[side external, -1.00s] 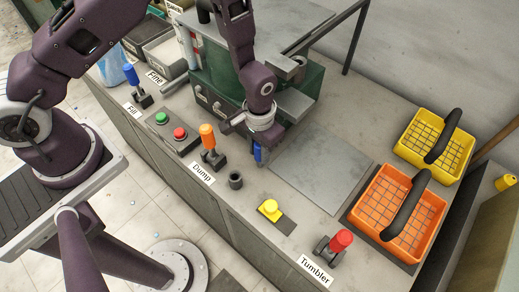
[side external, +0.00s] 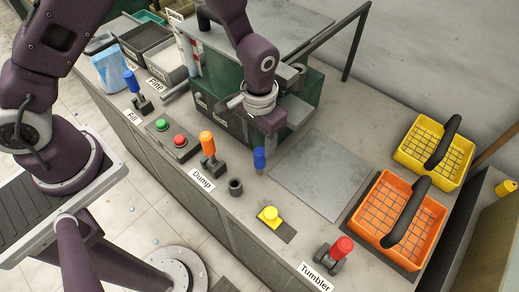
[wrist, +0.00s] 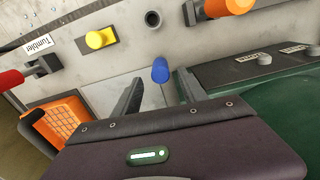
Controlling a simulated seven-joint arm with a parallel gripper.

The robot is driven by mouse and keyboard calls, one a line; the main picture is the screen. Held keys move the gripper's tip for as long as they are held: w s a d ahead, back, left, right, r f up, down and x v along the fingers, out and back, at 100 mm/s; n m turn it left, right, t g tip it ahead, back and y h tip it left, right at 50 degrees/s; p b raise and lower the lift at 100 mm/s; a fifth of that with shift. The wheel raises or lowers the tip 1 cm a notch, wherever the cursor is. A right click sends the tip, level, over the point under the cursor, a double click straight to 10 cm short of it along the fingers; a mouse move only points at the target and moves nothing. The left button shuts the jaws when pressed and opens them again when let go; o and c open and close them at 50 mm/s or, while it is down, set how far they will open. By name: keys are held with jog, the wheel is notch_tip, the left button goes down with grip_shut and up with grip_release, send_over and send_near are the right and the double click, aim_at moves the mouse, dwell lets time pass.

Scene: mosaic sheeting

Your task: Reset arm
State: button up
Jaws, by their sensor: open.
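My gripper (side external: 262,132) hangs over the bench beside the green machine (side external: 232,115), jaws apart and nothing between them. A blue-knobbed lever (side external: 259,158) stands on the bench just below it. In the wrist view, the blue knob (wrist: 160,69) shows just past my open fingertips (wrist: 158,85), roughly in line with the gap and apart from both fingers.
An orange lever (side external: 207,143) at Dump, a small dark cup (side external: 236,186), a yellow button (side external: 269,213) and a red Tumbler lever (side external: 342,247) line the front. Orange (side external: 438,216) and yellow (side external: 464,163) baskets stand right. A flat grey plate (side external: 322,175) lies clear.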

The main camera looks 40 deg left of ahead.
jog(key=shift+r, duration=0.15)
jog(key=s+a+r+t, duration=0.1)
jog(key=s+a+r, duration=0.2)
jog(key=r, duration=0.7)
jog(key=s+a+r+t, duration=0.1)
jog(key=s+a+r, duration=0.25)
jog(key=r, duration=0.55)
jog(key=s+a+r+t, duration=0.3)
jog(key=s+a+r, duration=0.3)
jog(key=s+r, duration=0.3)
jog(key=s, duration=0.2)
jog(key=shift+s+r+n+t, duration=0.2)
jog(key=shift+s+n+t, duration=0.1)
jog(key=shift+s, duration=0.1)
